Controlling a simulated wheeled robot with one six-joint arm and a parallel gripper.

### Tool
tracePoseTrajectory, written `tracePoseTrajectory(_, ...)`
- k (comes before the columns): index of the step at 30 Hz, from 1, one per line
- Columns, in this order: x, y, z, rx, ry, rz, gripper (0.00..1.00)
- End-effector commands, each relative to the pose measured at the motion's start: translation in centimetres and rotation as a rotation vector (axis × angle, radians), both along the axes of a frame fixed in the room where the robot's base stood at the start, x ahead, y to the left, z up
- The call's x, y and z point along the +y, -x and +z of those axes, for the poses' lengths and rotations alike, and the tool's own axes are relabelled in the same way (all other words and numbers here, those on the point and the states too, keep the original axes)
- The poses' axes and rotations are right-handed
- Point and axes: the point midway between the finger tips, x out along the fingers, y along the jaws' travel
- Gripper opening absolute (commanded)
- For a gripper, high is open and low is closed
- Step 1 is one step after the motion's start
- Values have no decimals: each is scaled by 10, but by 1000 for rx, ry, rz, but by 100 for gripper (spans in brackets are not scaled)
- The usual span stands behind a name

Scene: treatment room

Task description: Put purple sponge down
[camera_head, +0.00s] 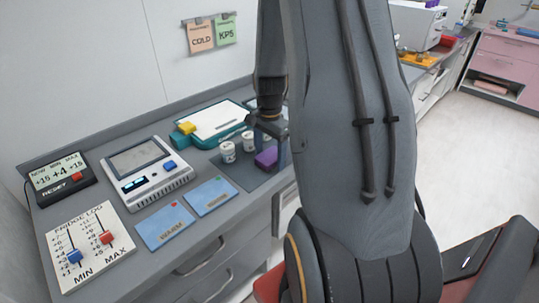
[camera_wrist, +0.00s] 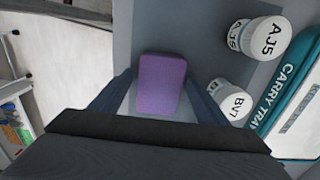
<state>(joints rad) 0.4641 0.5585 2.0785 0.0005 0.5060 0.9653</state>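The purple sponge (camera_head: 266,157) is at my gripper, over the dark mat (camera_head: 245,179) on the counter. In the wrist view the sponge (camera_wrist: 161,84) sits between the two fingers of my gripper (camera_wrist: 160,76). The fingertips appear to meet its left and right sides. In the head view my gripper (camera_head: 268,145) is partly hidden by my arm. Whether the sponge's underside touches the mat is hidden.
White lidded pots stand close beside the sponge, one marked BV1 (camera_wrist: 228,98) and one AJ5 (camera_wrist: 264,38). A teal carry tray (camera_head: 212,123) lies behind. Blue cards (camera_head: 209,195) and a grey device (camera_head: 146,172) are to the left. The counter's front edge is near.

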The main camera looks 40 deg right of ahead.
Motion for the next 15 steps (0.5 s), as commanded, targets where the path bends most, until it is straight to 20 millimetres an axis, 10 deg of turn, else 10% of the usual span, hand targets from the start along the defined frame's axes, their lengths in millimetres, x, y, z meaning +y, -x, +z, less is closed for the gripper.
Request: tracePoseTrajectory(15, -1, -2, 21, -4, 1, 0, 68)
